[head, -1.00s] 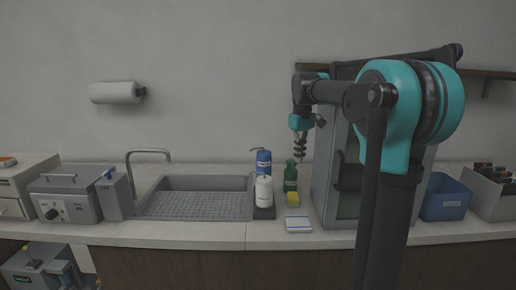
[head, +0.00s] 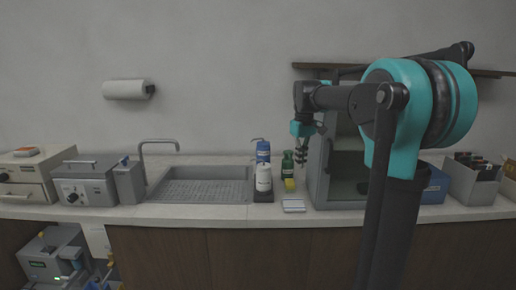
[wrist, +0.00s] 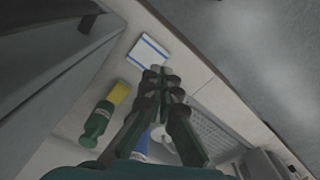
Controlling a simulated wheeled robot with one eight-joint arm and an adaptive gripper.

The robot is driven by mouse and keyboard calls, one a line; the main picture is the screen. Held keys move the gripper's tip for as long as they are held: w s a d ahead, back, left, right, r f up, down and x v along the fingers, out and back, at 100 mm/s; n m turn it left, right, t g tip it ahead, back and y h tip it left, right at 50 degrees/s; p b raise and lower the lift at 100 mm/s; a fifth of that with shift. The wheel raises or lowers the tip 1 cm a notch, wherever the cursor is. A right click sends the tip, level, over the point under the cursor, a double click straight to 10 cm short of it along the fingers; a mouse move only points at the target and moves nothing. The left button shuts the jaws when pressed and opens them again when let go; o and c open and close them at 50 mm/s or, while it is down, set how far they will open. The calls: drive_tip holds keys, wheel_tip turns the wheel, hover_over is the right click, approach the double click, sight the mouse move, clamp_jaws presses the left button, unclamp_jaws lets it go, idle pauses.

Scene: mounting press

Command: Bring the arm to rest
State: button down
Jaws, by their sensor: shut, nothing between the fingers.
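My gripper (head: 301,156) hangs fingers-down above the counter in the head view, just left of the grey cabinet and above the green bottle (head: 287,163). It is shut and empty. In the wrist view my gripper (wrist: 160,76) shows with its fingers together, pointing at the counter. My arm stands in front of the grey cabinet (head: 318,165) and hides part of it.
The counter (head: 210,214) holds a sink (head: 205,188), a white bottle (head: 263,180), a blue bottle (head: 263,150), a yellow sponge (head: 290,185) and a white-and-blue pad (head: 293,206). A blue bin (head: 436,187) stands right of the cabinet. A paper towel roll (head: 128,89) hangs on the wall.

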drive_tip(key=s+d+f+m+t, duration=0.1)
drive_tip(key=s+f+m+t, duration=0.1)
drive_tip(key=s+f, duration=1.1)
drive_tip(key=s+d+f+m+t, duration=0.2)
drive_tip(key=s+f+m, duration=0.1)
drive_tip(key=s+f, duration=1)
drive_tip(key=shift+d+m, duration=0.3)
